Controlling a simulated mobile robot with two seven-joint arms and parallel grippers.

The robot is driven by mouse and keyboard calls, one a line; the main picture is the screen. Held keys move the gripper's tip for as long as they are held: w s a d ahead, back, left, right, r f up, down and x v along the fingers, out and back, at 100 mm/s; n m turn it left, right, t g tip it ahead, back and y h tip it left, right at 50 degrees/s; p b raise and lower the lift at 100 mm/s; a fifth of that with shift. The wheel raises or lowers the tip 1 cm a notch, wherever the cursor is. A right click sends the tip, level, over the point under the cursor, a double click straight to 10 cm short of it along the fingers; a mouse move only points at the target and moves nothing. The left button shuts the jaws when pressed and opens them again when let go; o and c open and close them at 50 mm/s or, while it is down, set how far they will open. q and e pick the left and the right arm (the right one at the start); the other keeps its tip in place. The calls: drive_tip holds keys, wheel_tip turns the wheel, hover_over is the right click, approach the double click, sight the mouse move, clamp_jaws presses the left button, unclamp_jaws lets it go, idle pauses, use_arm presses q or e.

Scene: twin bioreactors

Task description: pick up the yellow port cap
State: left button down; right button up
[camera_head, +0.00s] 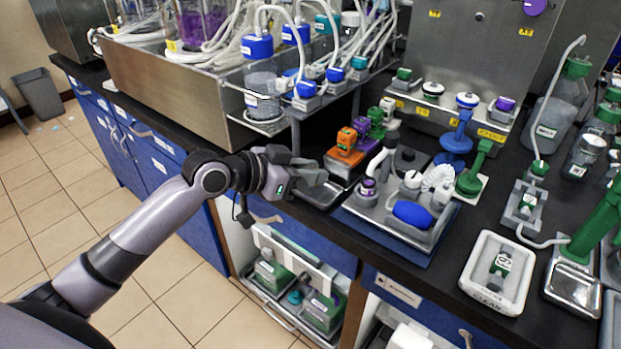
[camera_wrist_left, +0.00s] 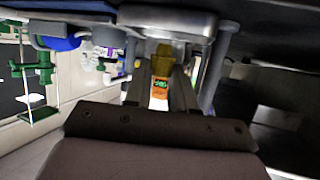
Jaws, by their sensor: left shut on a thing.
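My left gripper (camera_head: 303,172) is over the front edge of the dark bench, beside a small metal tray (camera_head: 322,197). In the left wrist view its fingers (camera_wrist_left: 163,72) are closed around a dark yellow piece, the yellow port cap (camera_wrist_left: 163,56), seen in shadow between the fingertips. An orange piece with a green label (camera_wrist_left: 159,88) also shows between the fingers; I cannot tell what it belongs to. In the head view the cap is hidden by the fingers. My right gripper is not in view.
Orange, purple and green blocks (camera_head: 346,141) stand just behind the tray. A blue-based fixture (camera_head: 385,240) is to the right. A steel housing with tubes (camera_head: 175,85) stands to the left. A white tray (camera_head: 478,287) marked CLEAN lies at the right front.

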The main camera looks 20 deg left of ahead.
use_arm(q)
wheel_tip(320, 180, up, 5)
drive_tip(key=s+a, duration=0.3)
drive_tip(key=s, duration=0.6)
drive_tip(key=s+a, duration=0.3)
drive_tip(key=s, duration=0.6)
drive_tip(key=shift+s+a, duration=0.2)
drive_tip(key=shift+a, duration=0.1)
drive_tip(key=shift+f, duration=0.1)
